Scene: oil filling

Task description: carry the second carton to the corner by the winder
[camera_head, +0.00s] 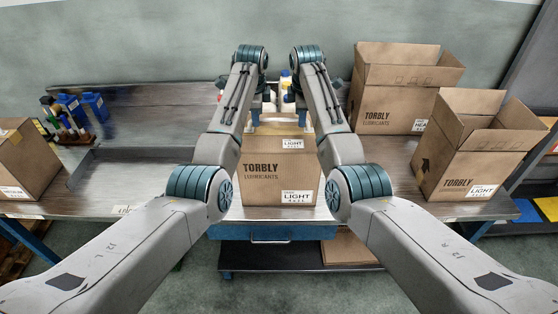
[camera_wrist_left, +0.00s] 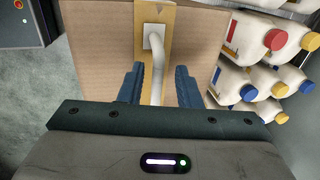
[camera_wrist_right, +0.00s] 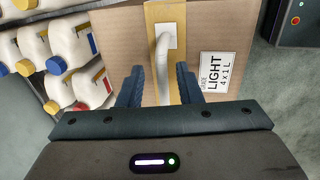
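A closed brown carton (camera_head: 275,180) marked TORBLY and LIGHT stands at the middle front of the table, between my arms. In the left wrist view, a carton face (camera_wrist_left: 95,45) has a tan tape strip and a white handle (camera_wrist_left: 156,45). My left gripper (camera_wrist_left: 158,85) is open, its fingers on either side of that handle with gaps visible. The right wrist view also shows a carton face (camera_wrist_right: 120,50), with a LIGHT label and a white handle (camera_wrist_right: 163,50). My right gripper (camera_wrist_right: 158,87) is open around that handle, with gaps too. The head view hides both fingertips. I cannot identify the winder.
Two open cartons stand on the right, one at the back (camera_head: 390,105) and one nearer (camera_head: 460,160). Another carton (camera_head: 25,165) is at the far left. A shallow metal tray (camera_head: 130,180) lies left of centre, empty. White bottles (camera_wrist_left: 255,85) crowd beside the carton.

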